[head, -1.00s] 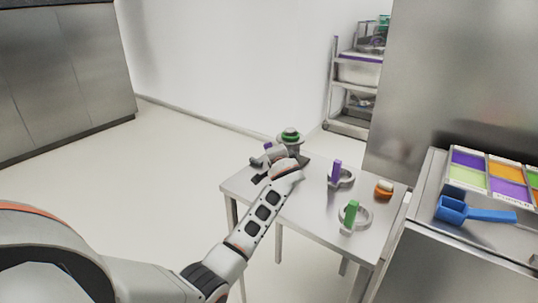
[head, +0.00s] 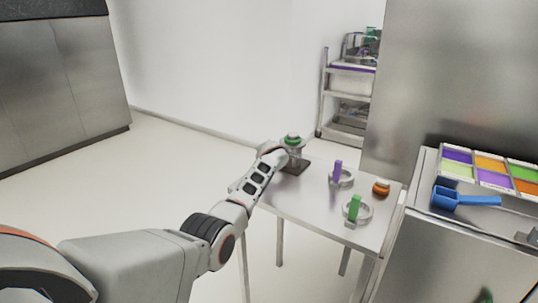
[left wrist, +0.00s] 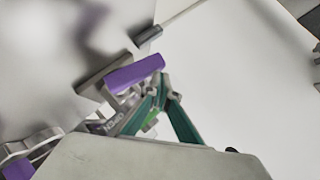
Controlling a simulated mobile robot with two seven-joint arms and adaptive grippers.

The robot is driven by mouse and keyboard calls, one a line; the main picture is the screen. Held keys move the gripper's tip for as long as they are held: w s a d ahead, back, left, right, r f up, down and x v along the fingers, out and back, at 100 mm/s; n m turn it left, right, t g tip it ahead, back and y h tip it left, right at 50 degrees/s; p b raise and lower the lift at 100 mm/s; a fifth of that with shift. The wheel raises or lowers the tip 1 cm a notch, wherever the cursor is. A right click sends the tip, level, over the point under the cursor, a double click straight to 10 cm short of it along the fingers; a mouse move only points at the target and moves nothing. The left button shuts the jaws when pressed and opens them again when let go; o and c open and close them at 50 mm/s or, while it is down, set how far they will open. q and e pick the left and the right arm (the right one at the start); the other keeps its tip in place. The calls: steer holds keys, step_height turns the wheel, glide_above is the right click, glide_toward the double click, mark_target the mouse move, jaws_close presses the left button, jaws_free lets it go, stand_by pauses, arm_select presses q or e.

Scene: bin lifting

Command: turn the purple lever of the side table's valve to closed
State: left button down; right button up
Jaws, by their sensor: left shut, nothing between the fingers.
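The valve (head: 293,152), with a green top and a dark base, stands at the far end of the side table (head: 302,203). Its purple lever is hidden behind my left arm in the head view. In the left wrist view the purple lever (left wrist: 135,74) is a bar slanting up to the right. My left gripper (left wrist: 161,84) is shut and empty, its teal fingers meeting right beside the lever's end. I cannot tell whether they touch it.
On the side table are a ring with a purple tab (head: 338,172), a ring with a green tab (head: 355,208) and a small orange object (head: 381,188). A blue scoop (head: 463,198) and a coloured tray lie on the counter at right. A rack stands behind.

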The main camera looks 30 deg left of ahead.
arm_select(q)
steer(key=shift+a+f, duration=0.3)
steer(key=shift+a, duration=0.1)
steer(key=shift+f, duration=0.1)
steer(key=shift+a, duration=0.1)
arm_select(e)
steer(key=shift+s+f, duration=0.1)
steer(key=shift+f, duration=0.2)
steer(key=shift+r, duration=0.15)
arm_select(q)
steer(key=s+r+p, duration=0.4)
steer(key=s+r, duration=0.3)
steer(key=r, duration=0.4)
steer(key=shift+a, duration=0.3)
arm_select(e)
steer(key=shift+s+d+r+g+h, duration=0.1)
steer(key=shift+s+d+r+h, duration=0.1)
steer(key=shift+d, duration=0.4)
steer(key=shift+s+d+r+g+h, duration=0.1)
steer(key=shift+d+r, duration=0.1)
steer(key=shift+d, duration=0.4)
steer(key=shift+s+d+r+g+h, duration=0.1)
steer(key=shift+d+r, duration=0.1)
steer(key=shift+d, duration=0.4)
